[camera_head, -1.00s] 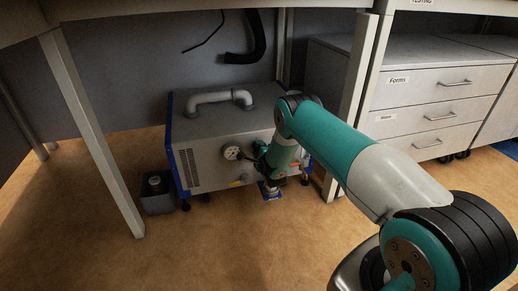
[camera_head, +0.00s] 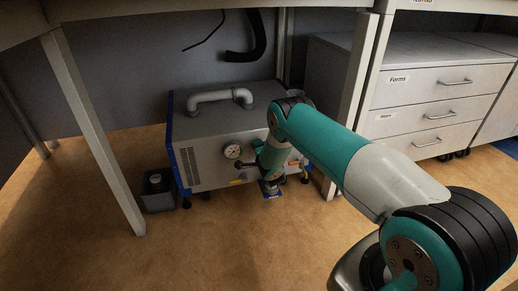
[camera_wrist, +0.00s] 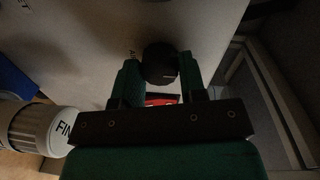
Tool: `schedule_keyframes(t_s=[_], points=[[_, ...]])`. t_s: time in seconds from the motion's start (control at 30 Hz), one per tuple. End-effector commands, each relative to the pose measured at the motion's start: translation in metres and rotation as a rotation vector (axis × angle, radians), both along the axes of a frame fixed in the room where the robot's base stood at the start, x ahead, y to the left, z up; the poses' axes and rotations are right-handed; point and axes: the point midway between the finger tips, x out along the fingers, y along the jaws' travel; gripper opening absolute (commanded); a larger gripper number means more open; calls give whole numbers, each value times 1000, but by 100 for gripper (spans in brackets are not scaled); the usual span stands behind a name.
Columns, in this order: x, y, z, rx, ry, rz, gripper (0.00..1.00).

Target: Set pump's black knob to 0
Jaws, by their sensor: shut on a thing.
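The pump (camera_head: 205,125) is a grey box with blue edges under the table, with a round white gauge (camera_head: 233,151) on its front. Its black knob (camera_wrist: 158,62) is round and dark, with a small pale mark, and sits between my green fingertips in the wrist view. My gripper (camera_wrist: 159,68) is shut on the knob, one finger on each side. In the head view my wrist is at the pump's front, right of the gauge, and hides the knob. I cannot read the knob's scale.
A table leg (camera_head: 95,130) stands left of the pump and another (camera_head: 357,95) to its right. A small dark container (camera_head: 157,190) is on the floor at the pump's left. A drawer cabinet (camera_head: 430,95) stands at the right. A white cylindrical part (camera_wrist: 42,130) is at the wrist view's left.

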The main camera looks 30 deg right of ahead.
Motion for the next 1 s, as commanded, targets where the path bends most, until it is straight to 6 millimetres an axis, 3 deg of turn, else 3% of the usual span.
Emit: schedule_keyframes(t_s=[0.23, 0.27, 0.37, 0.73, 1.0], points=[[-1, -1, -1, -2, 3, -1, 14], [-1, -1, -1, -1, 3, -1, 40], [-1, -1, -1, -1, 3, -1, 63], [-4, 1, 1, 0, 2, 0, 64], [-34, 11, 5, -1, 6, 1, 64]])
